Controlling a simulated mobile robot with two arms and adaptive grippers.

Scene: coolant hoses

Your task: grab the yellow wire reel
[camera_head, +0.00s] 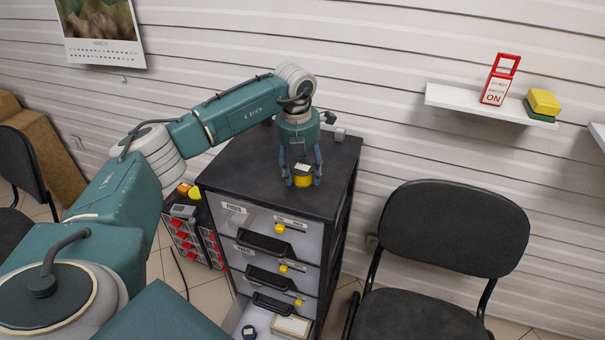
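The yellow wire reel (303,181) stands on the black top of the drawer cabinet (250,170), near its front right part. It is a small yellow cylinder with a dark top bearing a pale label. My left gripper (302,183) points straight down over it. One finger is on each side of the reel, with the fingertips low near the cabinet top. The fingers look spread a little wider than the reel; whether they touch it is too small to tell. My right gripper is not in view.
A small grey object (340,134) lies at the cabinet's back edge. The cabinet's bottom drawer (236,318) is pulled out. A black chair (452,228) stands to the right. A wall shelf (460,99) holds a red sign and a yellow-green block.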

